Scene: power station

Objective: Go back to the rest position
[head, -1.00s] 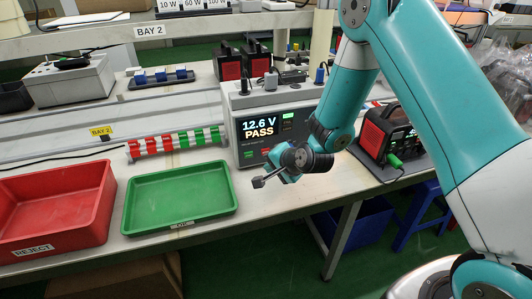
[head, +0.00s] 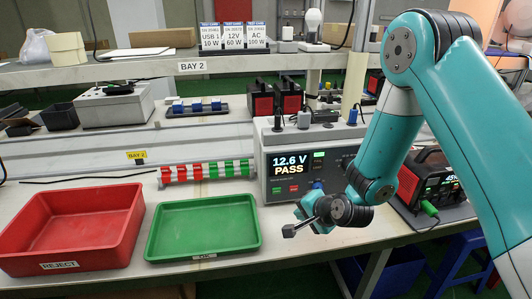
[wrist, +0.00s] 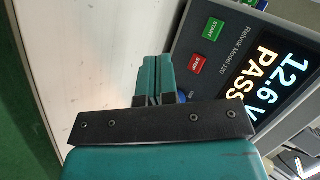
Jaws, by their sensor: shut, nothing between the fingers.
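My gripper (head: 290,230) is in front of the tester at the front edge of the bench, above the bench top and empty. In the wrist view its two teal fingers (wrist: 157,78) lie together, shut. The grey tester (head: 330,150) shows "12.6 V PASS" on its screen; the screen and its START and STOP buttons also show in the wrist view (wrist: 252,75). My arm reaches in from the right.
A green tray (head: 203,256) and a red tray (head: 65,266) marked REJECT stand empty to the left. A red-and-green striped rack (head: 207,172) lies behind the green tray. A black-and-red power unit (head: 425,180) stands to the right. Bare bench lies below the tester.

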